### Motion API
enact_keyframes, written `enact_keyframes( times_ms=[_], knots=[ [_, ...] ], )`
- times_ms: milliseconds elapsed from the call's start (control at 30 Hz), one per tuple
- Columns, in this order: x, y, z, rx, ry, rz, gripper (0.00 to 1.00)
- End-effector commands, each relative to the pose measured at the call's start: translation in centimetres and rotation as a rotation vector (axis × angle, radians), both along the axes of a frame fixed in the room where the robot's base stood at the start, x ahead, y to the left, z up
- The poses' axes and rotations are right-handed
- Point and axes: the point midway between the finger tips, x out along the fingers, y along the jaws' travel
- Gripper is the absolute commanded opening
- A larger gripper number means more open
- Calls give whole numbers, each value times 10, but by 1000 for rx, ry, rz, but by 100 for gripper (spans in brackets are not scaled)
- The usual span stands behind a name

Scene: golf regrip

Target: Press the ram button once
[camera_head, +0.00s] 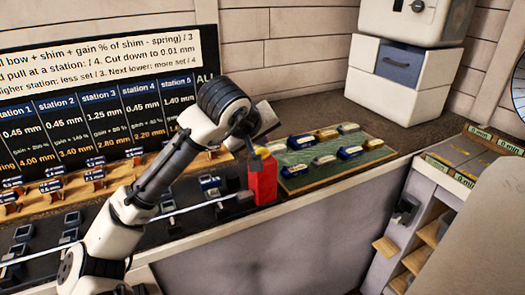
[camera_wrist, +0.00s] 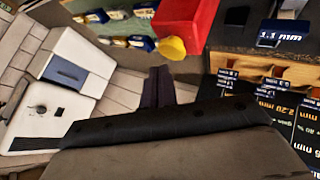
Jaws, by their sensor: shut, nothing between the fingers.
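A red box (camera_head: 263,183) stands at the front of the counter beside the green mat, with a yellow button (camera_head: 262,152) on top. I take this as the ram button. In the wrist view the red box (camera_wrist: 188,22) is at the top, and the round yellow button (camera_wrist: 172,48) lies just beyond my fingertips. My gripper (camera_wrist: 160,70) is shut and empty, its dark fingers side by side. In the head view my gripper (camera_head: 249,145) is small and partly hidden by my wrist, close above the button. I cannot tell whether it touches.
A green mat (camera_head: 330,172) with several blue, yellow and grey pieces lies right of the red box. A thin pale rod (camera_head: 190,209) runs left from the box. Wooden racks (camera_head: 60,192) and a station board (camera_head: 110,115) are at left. White cabinets (camera_head: 400,80) stand behind.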

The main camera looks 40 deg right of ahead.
Motion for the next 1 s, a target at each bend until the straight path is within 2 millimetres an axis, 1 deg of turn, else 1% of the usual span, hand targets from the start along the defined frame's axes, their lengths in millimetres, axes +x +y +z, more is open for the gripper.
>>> enact_keyframes(
  times_ms=[633,1000],
  knots=[
    [0,0,0,0,0,0,0],
    [0,0,-9,-1,-1,-1,0]
  ],
)
